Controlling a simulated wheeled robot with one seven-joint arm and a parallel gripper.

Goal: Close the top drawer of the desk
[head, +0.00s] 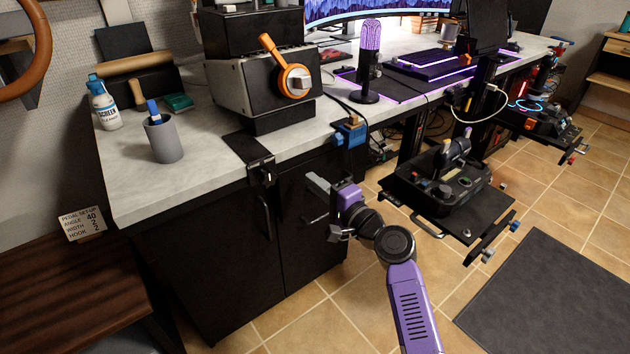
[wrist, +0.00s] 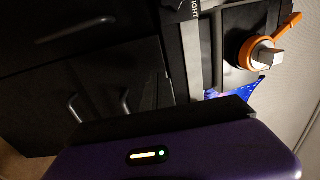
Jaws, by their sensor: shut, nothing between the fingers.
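The desk (head: 215,165) has a light worktop and a black cabinet below it. The cabinet's left part (head: 235,270) has an upright handle. Its right part has a horizontal handle (head: 315,218). In the wrist view, turned on its side, the top drawer front (wrist: 145,75) lies just under the worktop, with a short handle (wrist: 125,101). Another handle (wrist: 73,108) is on the front below. How far the top drawer stands out is unclear. My gripper (head: 326,205) is shut and empty in front of the right part, below the worktop edge. Whether it touches is unclear.
A blue clamp (head: 350,132) sits on the worktop edge above my gripper. A black box with an orange lever (head: 285,70) stands on the worktop. To the right, a black tray with controls (head: 440,190) juts out. Tiled floor in front of the cabinet is clear.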

